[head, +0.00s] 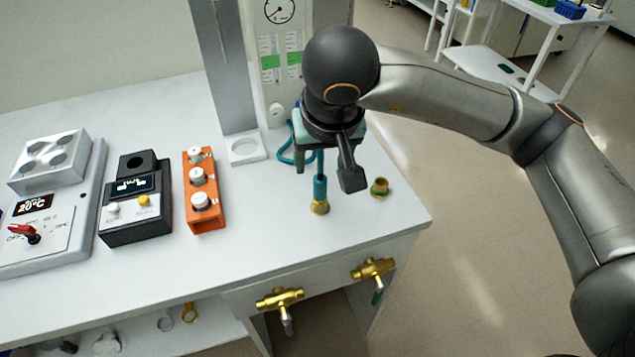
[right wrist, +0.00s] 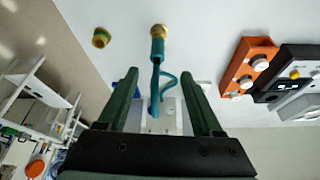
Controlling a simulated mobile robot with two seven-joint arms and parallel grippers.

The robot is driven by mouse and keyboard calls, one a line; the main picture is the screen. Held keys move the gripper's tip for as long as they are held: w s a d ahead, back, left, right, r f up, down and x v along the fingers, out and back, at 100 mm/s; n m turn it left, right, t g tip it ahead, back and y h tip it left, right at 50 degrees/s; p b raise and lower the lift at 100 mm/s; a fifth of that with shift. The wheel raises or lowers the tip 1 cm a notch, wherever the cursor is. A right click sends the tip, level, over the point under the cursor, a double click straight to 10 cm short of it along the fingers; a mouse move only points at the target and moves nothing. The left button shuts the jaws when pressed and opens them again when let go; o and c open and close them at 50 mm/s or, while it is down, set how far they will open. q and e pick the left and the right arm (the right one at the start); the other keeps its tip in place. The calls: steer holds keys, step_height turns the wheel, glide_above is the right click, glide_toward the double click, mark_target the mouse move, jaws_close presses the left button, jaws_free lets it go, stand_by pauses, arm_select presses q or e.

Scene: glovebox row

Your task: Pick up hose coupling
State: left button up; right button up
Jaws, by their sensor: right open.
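The hose coupling (head: 319,187) is a teal upright piece with a teal hose, standing on a brass fitting (head: 320,208) near the bench's front right. In the right wrist view the coupling (right wrist: 157,50) lies ahead of the fingertips, with its hose running back between the fingers. My right gripper (head: 325,174) is above and around the upper part of the hose coupling, partly hiding it. In the right wrist view the right gripper (right wrist: 164,83) has its two dark green fingers wide apart, with no visible contact on the coupling. My left gripper is not in view.
An orange block with white knobs (head: 204,190), a black display unit (head: 135,198) and a hotplate-like device (head: 45,215) stand to the left. Brass valves (head: 279,299) project from the bench front.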

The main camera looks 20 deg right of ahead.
mark_target(321, 182)
steer(key=x, duration=0.6)
steer(key=shift+s+f, duration=0.1)
steer(key=shift+f, duration=0.05)
steer(key=x, duration=0.2)
steer(key=p+x, duration=0.1)
steer(key=x, duration=0.1)
steer(key=shift+s+d+f, duration=0.15)
steer(key=shift+d, duration=0.1)
steer(key=shift+w+f, duration=0.25)
steer(key=shift+f, duration=0.25)
jaws_close()
